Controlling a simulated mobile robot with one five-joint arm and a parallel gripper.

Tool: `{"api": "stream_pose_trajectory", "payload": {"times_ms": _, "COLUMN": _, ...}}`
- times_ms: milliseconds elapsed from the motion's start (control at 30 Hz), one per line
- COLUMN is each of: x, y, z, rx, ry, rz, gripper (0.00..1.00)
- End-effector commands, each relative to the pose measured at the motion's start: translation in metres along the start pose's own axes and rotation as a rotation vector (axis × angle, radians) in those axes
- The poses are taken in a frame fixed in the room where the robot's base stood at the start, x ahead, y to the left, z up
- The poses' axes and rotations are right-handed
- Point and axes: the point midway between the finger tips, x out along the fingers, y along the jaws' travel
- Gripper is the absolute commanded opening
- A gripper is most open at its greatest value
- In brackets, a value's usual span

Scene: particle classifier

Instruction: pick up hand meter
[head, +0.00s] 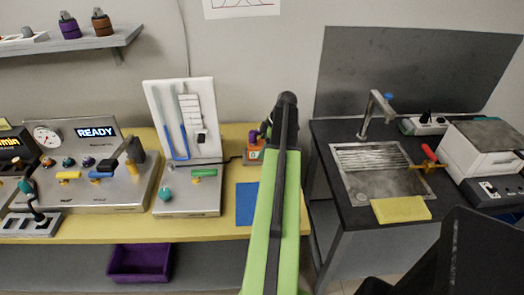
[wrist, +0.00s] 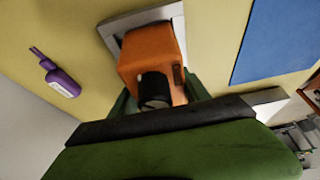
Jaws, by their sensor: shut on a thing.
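The hand meter is an orange box with a black round knob (wrist: 152,62). In the wrist view it lies between the green fingers of my gripper (wrist: 158,95), which is shut on it. It is over a pale grey square plate or holder (wrist: 112,32); I cannot tell whether it still touches it. In the head view a small orange part (head: 253,155) shows at the back of the yellow bench, left of my green arm. My arm hides most of the gripper there.
A purple bottle (wrist: 62,82) lies beside the holder in the wrist view. A blue mat (head: 246,204) is on the bench (head: 230,140). The panel with a white board (head: 188,200) stands left. A black sink counter (head: 325,130) is right, past a gap.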

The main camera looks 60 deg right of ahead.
Motion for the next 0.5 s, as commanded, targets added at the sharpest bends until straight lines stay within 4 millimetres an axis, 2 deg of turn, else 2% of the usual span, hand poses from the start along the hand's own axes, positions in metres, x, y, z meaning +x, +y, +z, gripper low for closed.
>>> {"api": "stream_pose_trajectory", "payload": {"times_ms": 33, "x": 0.0001, "y": 0.0, "z": -0.0002, "rx": 0.0, "ry": 0.0, "rz": 0.0, "gripper": 0.3}}
{"api": "stream_pose_trajectory", "payload": {"times_ms": 267, "x": 0.0002, "y": 0.0001, "z": -0.0004, "rx": -0.001, "ry": 0.0, "rz": 0.0, "gripper": 0.0}}
{"api": "stream_pose_trajectory", "payload": {"times_ms": 500, "x": 0.0001, "y": 0.0001, "z": -0.0008, "rx": -0.001, "ry": 0.001, "rz": 0.0, "gripper": 0.0}}
